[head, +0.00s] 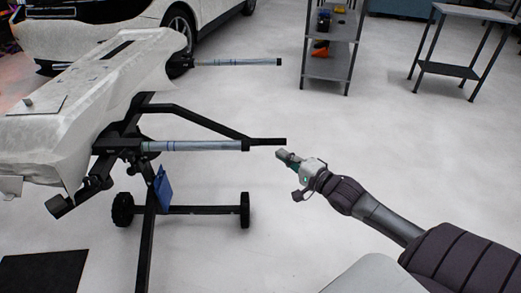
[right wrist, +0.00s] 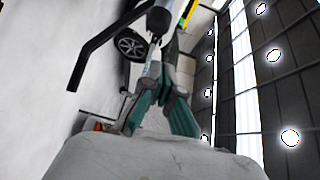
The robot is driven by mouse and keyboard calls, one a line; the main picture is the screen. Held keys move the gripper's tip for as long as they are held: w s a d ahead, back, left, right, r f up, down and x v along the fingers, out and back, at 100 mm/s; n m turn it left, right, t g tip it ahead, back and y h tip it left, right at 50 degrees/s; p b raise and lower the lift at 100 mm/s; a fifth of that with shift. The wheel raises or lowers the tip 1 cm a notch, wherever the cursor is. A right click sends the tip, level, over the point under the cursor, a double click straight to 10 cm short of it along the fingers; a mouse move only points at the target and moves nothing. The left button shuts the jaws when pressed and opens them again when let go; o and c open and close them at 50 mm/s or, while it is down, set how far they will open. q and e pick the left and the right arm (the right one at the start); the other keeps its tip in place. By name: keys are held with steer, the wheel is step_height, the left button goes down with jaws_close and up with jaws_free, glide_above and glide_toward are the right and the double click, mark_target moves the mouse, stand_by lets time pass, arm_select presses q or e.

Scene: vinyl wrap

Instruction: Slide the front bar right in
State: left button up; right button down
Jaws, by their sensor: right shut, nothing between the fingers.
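The front bar (head: 197,145) sticks out to the right from the stand that carries the white covered bumper (head: 100,85). It has a grey-blue sleeve and a black end reaching well out. My right gripper (head: 284,155) is shut and empty, just below and to the right of the bar's black tip. From the head view I cannot tell whether they touch. In the right wrist view a dark round bar end (right wrist: 158,20) shows just beyond my closed fingers (right wrist: 168,75). My left gripper is out of view.
A second, similar bar (head: 235,62) extends right farther back. The stand's wheeled black base (head: 190,210) is below, with a blue tag (head: 163,188). A white car, a grey shelf (head: 328,65) and a side table (head: 450,70) stand behind. Floor right of the stand is clear.

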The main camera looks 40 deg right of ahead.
arm_select(q)
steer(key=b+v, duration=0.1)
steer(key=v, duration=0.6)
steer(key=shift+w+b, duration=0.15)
steer(key=shift+b, duration=0.25)
arm_select(e)
steer(key=w+a, duration=0.4)
steer(key=w, duration=0.3)
steer(key=shift+w+f, duration=0.25)
steer(key=shift+w, duration=0.05)
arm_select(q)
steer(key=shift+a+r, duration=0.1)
